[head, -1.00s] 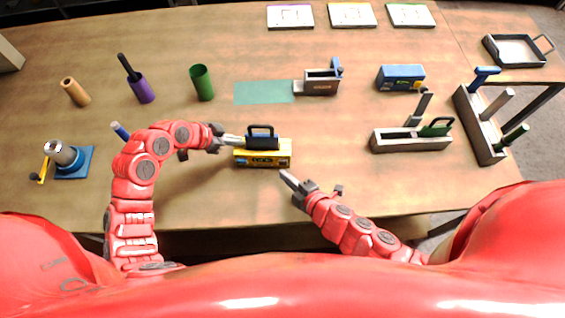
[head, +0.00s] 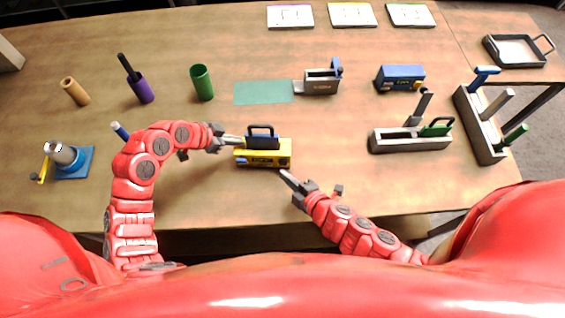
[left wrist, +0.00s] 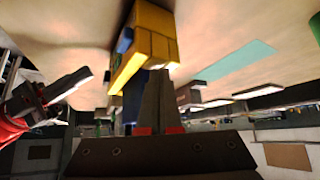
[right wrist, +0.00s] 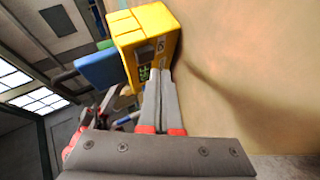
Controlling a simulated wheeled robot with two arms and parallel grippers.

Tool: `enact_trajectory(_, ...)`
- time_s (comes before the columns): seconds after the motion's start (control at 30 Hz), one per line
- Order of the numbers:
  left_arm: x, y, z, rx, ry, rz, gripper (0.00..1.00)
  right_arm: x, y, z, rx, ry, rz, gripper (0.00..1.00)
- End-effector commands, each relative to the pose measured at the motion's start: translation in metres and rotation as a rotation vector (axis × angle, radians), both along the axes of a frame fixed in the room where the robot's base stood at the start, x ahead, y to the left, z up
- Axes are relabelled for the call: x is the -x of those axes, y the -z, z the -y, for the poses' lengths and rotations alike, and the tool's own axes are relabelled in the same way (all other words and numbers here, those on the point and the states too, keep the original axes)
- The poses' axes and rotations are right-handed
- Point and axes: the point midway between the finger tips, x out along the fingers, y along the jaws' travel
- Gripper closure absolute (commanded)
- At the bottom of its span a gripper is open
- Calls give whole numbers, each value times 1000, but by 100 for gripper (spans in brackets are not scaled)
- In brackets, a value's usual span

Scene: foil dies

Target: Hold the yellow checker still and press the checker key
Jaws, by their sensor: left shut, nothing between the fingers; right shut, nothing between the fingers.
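The yellow checker (head: 280,159) stands on the table in front of me, with a blue block (head: 262,143) and dark handle on top. My left gripper (head: 241,140) is shut and empty, its tips at the checker's upper left side; I cannot tell whether they touch. In the left wrist view the checker (left wrist: 152,35) is just beyond the fingertips. My right gripper (head: 283,173) is shut and empty, its tips close to the checker's front lower right.
A grey holder with a green handle (head: 410,141) stands to the right, and a blue box (head: 400,76) behind it. A green mat (head: 263,92) lies behind the checker. A green cup (head: 203,84) and purple cup (head: 142,90) stand back left.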

Motion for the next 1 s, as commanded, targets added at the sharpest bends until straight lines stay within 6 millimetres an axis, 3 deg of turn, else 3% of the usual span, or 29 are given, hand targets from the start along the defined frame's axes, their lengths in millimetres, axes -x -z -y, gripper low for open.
enact_trajectory(1.0,2,3,-1,-3,0,-7,100,-10,0,1,-1,0,-1,100)
